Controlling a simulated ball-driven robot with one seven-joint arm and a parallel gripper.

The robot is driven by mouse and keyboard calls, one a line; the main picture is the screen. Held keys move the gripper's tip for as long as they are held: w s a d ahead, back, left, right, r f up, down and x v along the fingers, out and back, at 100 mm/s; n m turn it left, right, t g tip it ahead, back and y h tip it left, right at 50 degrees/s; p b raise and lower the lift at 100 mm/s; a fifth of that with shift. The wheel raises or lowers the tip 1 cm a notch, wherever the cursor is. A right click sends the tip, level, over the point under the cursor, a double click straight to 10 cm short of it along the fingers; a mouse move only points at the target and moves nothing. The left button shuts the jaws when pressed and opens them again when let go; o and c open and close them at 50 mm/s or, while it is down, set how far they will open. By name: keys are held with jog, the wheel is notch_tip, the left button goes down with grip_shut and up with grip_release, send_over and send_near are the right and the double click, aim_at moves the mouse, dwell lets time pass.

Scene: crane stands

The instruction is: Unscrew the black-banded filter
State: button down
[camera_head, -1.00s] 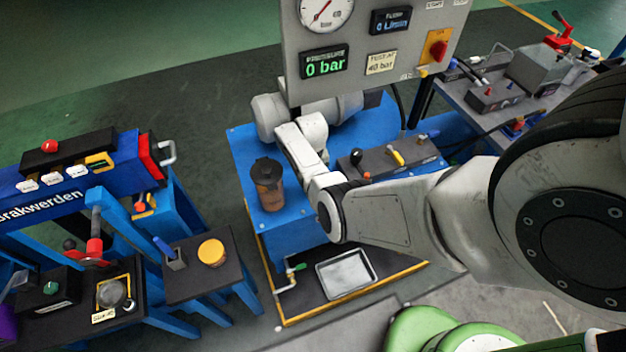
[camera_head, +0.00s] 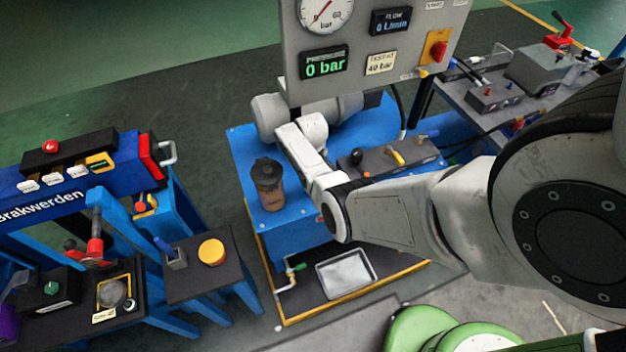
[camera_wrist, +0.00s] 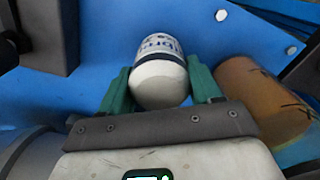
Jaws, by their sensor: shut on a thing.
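In the wrist view a white filter (camera_wrist: 160,78) with blue print stands between the two green fingers of my gripper (camera_wrist: 161,86). A thin dark band seems to run around it below the print. The fingers are shut on its sides. Its far end is cut off by the view's perspective, so I cannot see how it sits on its mount. In the head view my own arm hides the gripper and the filter.
A brown see-through canister (camera_head: 267,186) with a black lid stands on the blue bench (camera_head: 240,150), close right of my gripper in the wrist view (camera_wrist: 262,100). A valve block (camera_head: 390,160), a gauge panel (camera_head: 375,35) and a metal tray (camera_head: 346,273) are nearby.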

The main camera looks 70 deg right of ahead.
jog(key=n, duration=0.3)
jog(key=shift+n, duration=0.3)
jog(key=shift+r+n, duration=0.1)
jog(key=shift+n, duration=0.7)
jog(key=n, duration=0.3)
jog(key=shift+n, duration=0.3)
jog(key=shift+n, duration=0.6)
jog(key=n, duration=0.4)
jog(key=shift+p, duration=0.3)
